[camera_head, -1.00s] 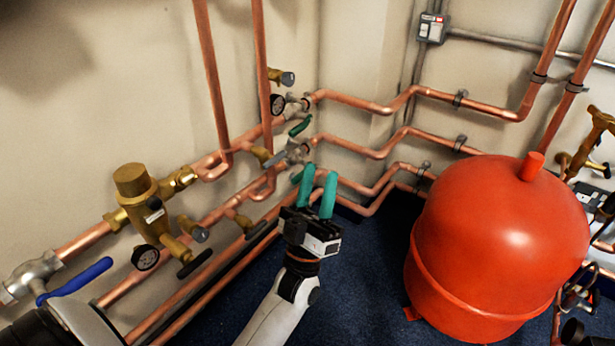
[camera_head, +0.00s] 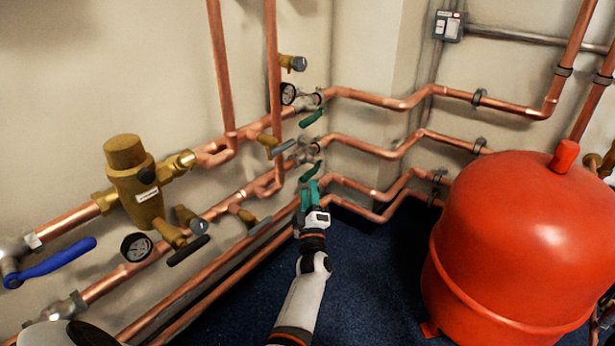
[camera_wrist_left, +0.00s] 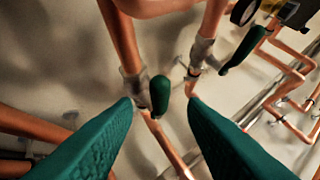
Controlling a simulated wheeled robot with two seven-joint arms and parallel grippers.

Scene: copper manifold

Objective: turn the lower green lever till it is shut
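The lower green lever (camera_head: 310,171) hangs aslant from a grey valve on the middle copper pipe by the corner. In the left wrist view this green lever (camera_wrist_left: 159,95) appears end-on, between and beyond my fingertips. My left gripper (camera_head: 309,187) is just below the lever in the head view, its teal fingers pointing up at it. In the left wrist view the left gripper (camera_wrist_left: 160,108) is open, with a gap on both sides of the lever; I cannot tell if anything touches. My right gripper is not in view.
An upper green lever (camera_head: 311,119) is close above, with a gauge (camera_head: 288,94) beside it. Copper pipes run along both walls. A large red tank (camera_head: 515,245) stands at right. A blue lever (camera_head: 55,263) is at left. The dark blue floor (camera_head: 370,275) is clear between.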

